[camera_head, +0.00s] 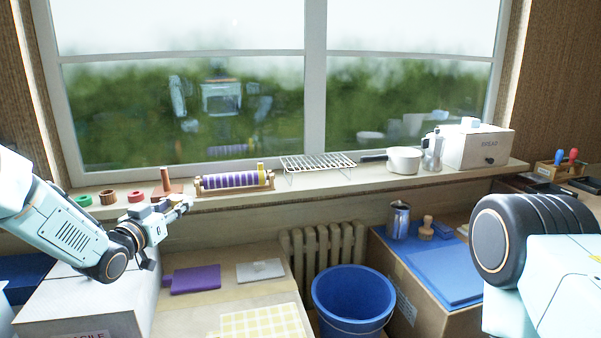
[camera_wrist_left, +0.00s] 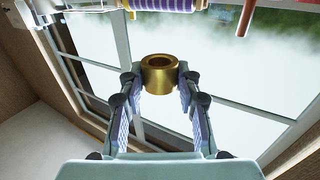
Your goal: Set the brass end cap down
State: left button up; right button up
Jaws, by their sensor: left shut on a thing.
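The brass end cap (camera_wrist_left: 159,74) is a thick gold ring in the left wrist view, held between the two fingertips with its opening showing. My left gripper (camera_wrist_left: 160,82) is shut on it. In the head view my left gripper (camera_head: 183,203) is in front of the windowsill's edge, left of a purple striped roller (camera_head: 231,181) in a wooden cradle. The cap cannot be made out clearly there. The roller has a yellow-gold piece (camera_head: 262,174) at its right end. My right arm shows at the right, but its gripper is out of view.
The windowsill (camera_head: 375,180) carries a wooden peg (camera_head: 166,180), green, brown and red rings at left, a wire rack (camera_head: 318,163), a white pan (camera_head: 404,160) and a bread bin (camera_head: 478,146). Below are boxes, a radiator and a blue bucket (camera_head: 353,295).

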pick_arm(q)
jog(key=shift+s+d+f+m+g+h+b, duration=0.25)
jog(key=shift+s+d+f+m+h+b, duration=0.45)
jog(key=shift+s+d+f, duration=3.05)
jog(key=shift+s+a+f+m+g+h+b, duration=0.2)
jog(key=shift+s+f+h+b, duration=1)
jog(key=shift+s, duration=5.3)
jog(key=shift+s+d+f+m+g+h+b, duration=0.5)
jog(key=shift+s+d+f+b, duration=1.1)
jog(key=shift+s+f, duration=2.75)
jog(key=s+d+r+m+g+h, duration=0.2)
jog(key=d+r+m+g+h, duration=0.6)
jog(key=d, duration=0.5)
jog(key=shift+w+d+f+m+g+y+p, duration=0.15)
jog(key=shift+w+f+m+g, duration=0.55)
jog(key=shift+m+g, duration=1.35)
jog(key=shift+w+d+f+m+g+y+p, duration=0.1)
jog(key=shift+w+f+m+g, duration=0.6)
jog(key=shift+g, duration=2.2)
jog(key=shift+w+d+f+m+g+y+p, duration=0.25)
jog(key=shift+f+m+g, duration=0.6)
jog(key=shift+m+g, duration=1.35)
